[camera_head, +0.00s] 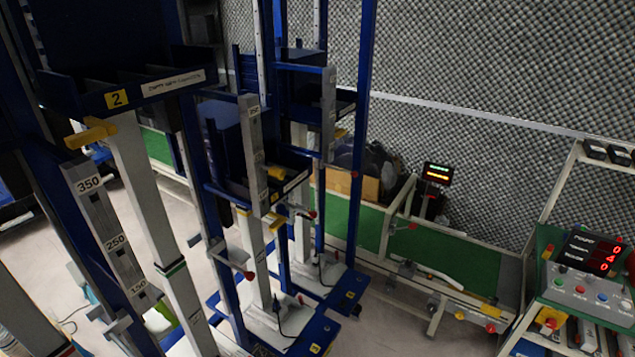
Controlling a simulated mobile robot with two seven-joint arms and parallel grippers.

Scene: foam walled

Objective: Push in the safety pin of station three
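Several blue lift stations stand in a row from the left to the middle. The nearest has a yellow label "2" (117,99) on its shelf front. Behind it stands another station with a dark shelf (290,160) and a small yellow label (276,198) whose number I cannot read clearly. A red-tipped pin (247,275) sticks out low on a blue post, and another red knob (312,214) shows farther right. I cannot tell which pin belongs to station three or how far either sits in. Neither of my grippers is in view.
A control panel with red digits (590,255) stands at the right. A green-sided bench (460,262) with a cardboard box (365,188) runs along the grey foam wall (480,70). Blue base plates (340,300) jut over the floor. Some pale floor (390,325) is clear at bottom centre.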

